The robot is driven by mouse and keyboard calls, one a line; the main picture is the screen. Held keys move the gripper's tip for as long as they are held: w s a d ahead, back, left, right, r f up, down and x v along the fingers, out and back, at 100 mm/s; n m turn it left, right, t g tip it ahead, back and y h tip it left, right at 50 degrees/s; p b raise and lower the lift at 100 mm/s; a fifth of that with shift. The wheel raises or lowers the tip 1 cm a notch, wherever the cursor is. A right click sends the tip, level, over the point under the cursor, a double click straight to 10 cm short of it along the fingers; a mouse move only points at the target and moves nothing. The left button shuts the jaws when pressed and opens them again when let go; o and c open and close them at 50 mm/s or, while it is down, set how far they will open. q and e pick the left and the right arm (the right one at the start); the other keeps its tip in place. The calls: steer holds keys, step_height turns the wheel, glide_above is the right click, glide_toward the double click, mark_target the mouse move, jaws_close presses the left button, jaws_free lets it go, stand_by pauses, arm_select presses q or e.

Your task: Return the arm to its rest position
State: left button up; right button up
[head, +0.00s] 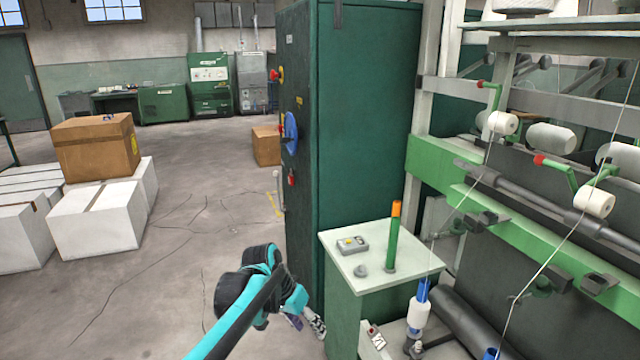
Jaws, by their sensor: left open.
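My left arm (238,325), teal and black, comes in from the bottom edge and bends at black joints. My left gripper (306,323) is small in the view, pointing down beside the green pedestal, to its left. It is open, and I see nothing held in it. My right arm and right gripper are not in view.
The pedestal's pale top (375,262) carries a small grey box (352,245) and an upright green rod with an orange tip (393,238). A tall green cabinet (365,130) stands behind it. The spinning frame (500,205) fills the right. Open floor (150,290) lies left.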

arm_select(q)
steer(key=s+a+n+t+y, duration=0.2)
steer(key=s+a, duration=0.5)
steer(key=s, duration=0.4)
steer(key=s+a+n+t+y, duration=0.2)
steer(key=s+a, duration=0.5)
steer(key=s, duration=0.5)
steer(key=shift+a+f+n+t, duration=0.4)
steer(key=shift+n+t, duration=0.3)
steer(key=shift+n, duration=0.3)
